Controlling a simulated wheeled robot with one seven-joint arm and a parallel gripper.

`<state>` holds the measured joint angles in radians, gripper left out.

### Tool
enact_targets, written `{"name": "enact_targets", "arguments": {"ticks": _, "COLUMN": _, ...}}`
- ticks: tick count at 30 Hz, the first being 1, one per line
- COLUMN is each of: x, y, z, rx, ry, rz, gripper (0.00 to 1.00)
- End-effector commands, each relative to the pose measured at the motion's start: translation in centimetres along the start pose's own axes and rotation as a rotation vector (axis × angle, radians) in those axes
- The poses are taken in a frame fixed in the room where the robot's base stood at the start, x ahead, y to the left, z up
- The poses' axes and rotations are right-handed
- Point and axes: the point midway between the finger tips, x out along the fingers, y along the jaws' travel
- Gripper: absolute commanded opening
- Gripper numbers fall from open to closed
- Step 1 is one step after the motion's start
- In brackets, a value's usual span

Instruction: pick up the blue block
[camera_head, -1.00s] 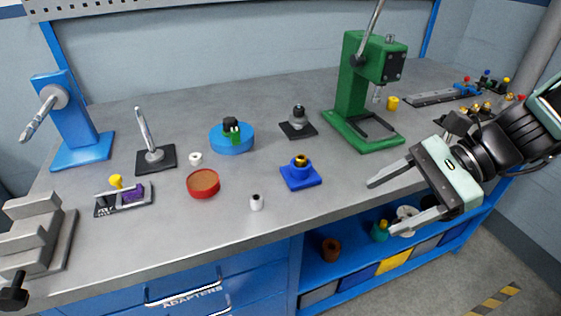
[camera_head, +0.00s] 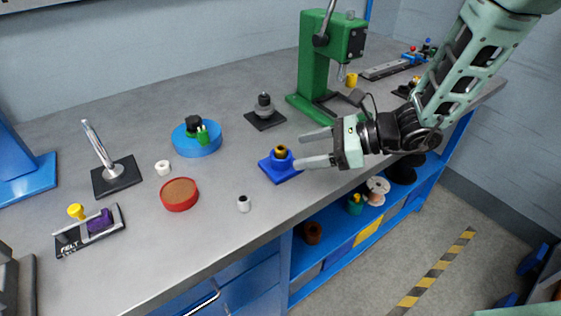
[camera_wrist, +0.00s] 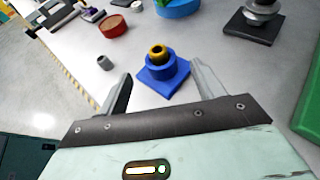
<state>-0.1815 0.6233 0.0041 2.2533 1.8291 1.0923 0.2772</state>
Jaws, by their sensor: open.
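The blue block (camera_head: 281,165) sits on the workbench near its front edge. It has a square base and a round blue collar with a brass-coloured ring on top. My gripper (camera_head: 312,149) is open and empty, just right of the block, with its fingertips pointing left toward it. In the wrist view the blue block (camera_wrist: 162,77) lies ahead, between the lines of the two fingers (camera_wrist: 160,86). I cannot tell whether a fingertip touches it.
A black-based grey part (camera_head: 264,113) stands behind the block, and a green press (camera_head: 325,70) stands behind my gripper. A blue round dish (camera_head: 196,139) is at the back left.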

Motion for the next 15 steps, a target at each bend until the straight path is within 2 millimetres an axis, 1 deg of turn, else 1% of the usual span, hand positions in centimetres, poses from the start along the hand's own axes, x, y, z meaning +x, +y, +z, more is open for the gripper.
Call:
{"name": "enact_targets", "arguments": {"ticks": 1, "x": 0.6, "y": 0.0, "z": 0.0, "rx": 0.001, "ry": 0.001, "rz": 0.002, "gripper": 0.68}}
{"name": "enact_targets", "arguments": {"ticks": 8, "x": 2.2, "y": 0.1, "z": 0.0, "rx": 0.001, "ry": 0.000, "rz": 0.003, "gripper": 0.68}}
{"name": "enact_targets", "arguments": {"ticks": 15, "x": 5.6, "y": 0.0, "z": -0.1, "rx": -0.001, "ry": 0.000, "rz": 0.002, "gripper": 0.68}}
